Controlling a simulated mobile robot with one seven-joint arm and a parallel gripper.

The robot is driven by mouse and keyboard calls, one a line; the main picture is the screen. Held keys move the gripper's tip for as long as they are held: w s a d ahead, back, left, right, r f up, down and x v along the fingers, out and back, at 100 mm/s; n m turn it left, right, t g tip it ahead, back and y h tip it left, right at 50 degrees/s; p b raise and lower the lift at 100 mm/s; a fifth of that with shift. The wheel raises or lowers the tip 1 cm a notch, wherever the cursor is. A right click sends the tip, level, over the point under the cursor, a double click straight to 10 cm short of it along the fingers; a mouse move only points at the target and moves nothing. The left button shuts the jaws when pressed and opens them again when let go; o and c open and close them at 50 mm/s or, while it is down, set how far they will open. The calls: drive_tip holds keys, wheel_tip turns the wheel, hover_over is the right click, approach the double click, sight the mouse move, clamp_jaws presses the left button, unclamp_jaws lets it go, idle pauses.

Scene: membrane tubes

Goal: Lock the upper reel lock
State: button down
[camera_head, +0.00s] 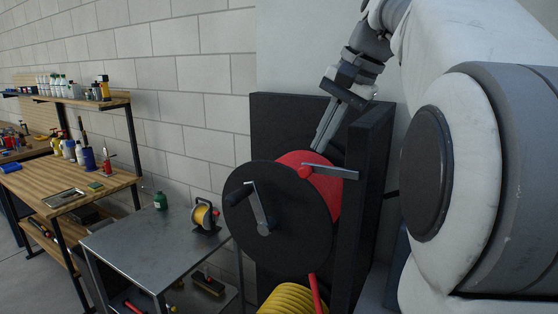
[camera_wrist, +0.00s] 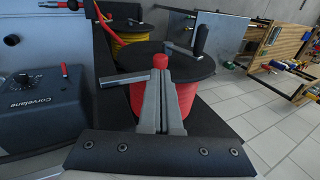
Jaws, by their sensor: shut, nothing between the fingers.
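The upper reel has a black disc (camera_head: 285,220) with a crank (camera_head: 258,205) on its face and red hose (camera_head: 325,185) wound behind it. The red hose also shows in the wrist view (camera_wrist: 184,98). A red knob (camera_head: 304,172) sits by the disc's upper edge, at the end of a flat metal bar (camera_head: 335,171); I take these for the reel lock. My gripper (camera_head: 318,148) is shut and empty, pointing down just above the knob. In the wrist view the fingertips (camera_wrist: 160,75) are close to the red knob (camera_wrist: 160,61); I cannot tell whether they touch.
A lower reel of yellow hose (camera_head: 290,299) is below. A black side panel (camera_head: 362,215) stands right of the reel. A grey control box (camera_wrist: 40,110) shows in the wrist view.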

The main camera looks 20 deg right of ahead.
sight(308, 169)
drive_tip(key=shift+x, duration=2.05)
drive_tip(key=shift+a+p, duration=0.1)
drive_tip(key=shift+p, duration=0.2)
drive_tip(key=shift+w+g+p, duration=0.1)
drive_tip(key=shift+g+p, duration=0.3)
drive_tip(key=shift+p, duration=0.05)
drive_tip(key=shift+w+a+f+g+h+p, duration=0.2)
drive_tip(key=shift+g+h+p, duration=0.25)
drive_tip(key=shift+p, duration=0.55)
drive_tip(key=f+g+h+p, duration=0.1)
drive_tip(key=p, duration=0.2)
drive_tip(key=shift+w+a+f+g+h, duration=0.1)
drive_tip(key=shift+f+g+h, duration=0.15)
drive_tip(key=shift+f+g, duration=0.15)
drive_tip(key=shift+f+g+h+p, duration=0.4)
drive_tip(key=shift+f+g+p, duration=0.05)
drive_tip(key=shift+f, duration=1.05)
drive_tip(key=shift+s+f, duration=0.2)
drive_tip(key=shift+r, duration=0.1)
